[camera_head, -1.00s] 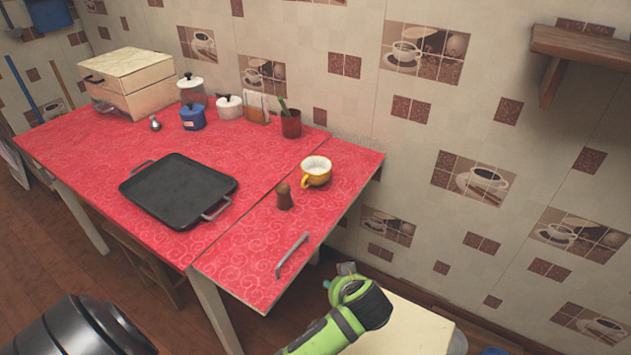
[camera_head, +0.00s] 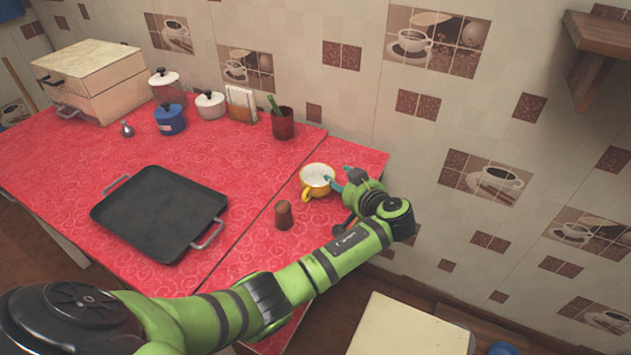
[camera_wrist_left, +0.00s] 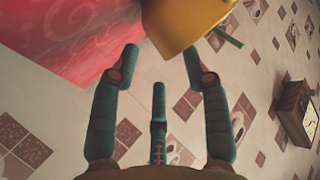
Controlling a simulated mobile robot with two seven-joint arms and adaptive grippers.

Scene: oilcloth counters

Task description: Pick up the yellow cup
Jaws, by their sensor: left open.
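The yellow cup (camera_head: 312,188), white inside, stands upright on the red-covered counter (camera_head: 250,150) near its right end. It also shows in the left wrist view as a large yellow shape (camera_wrist_left: 180,22) at the top, partly cut off by the frame. My left gripper (camera_head: 338,177) is open at the right side of the cup, its teal fingers pointing at it. In the left wrist view the spread fingers (camera_wrist_left: 160,55) have the cup just beyond their tips. I cannot tell whether they touch it. My right gripper is not in view.
A small brown shaker (camera_head: 284,215) stands close in front of the cup, near my left arm. A black tray (camera_head: 160,215) lies to the left. A dark red holder (camera_head: 283,124) and white and blue pots (camera_head: 170,120) stand behind. The tiled wall is close on the right.

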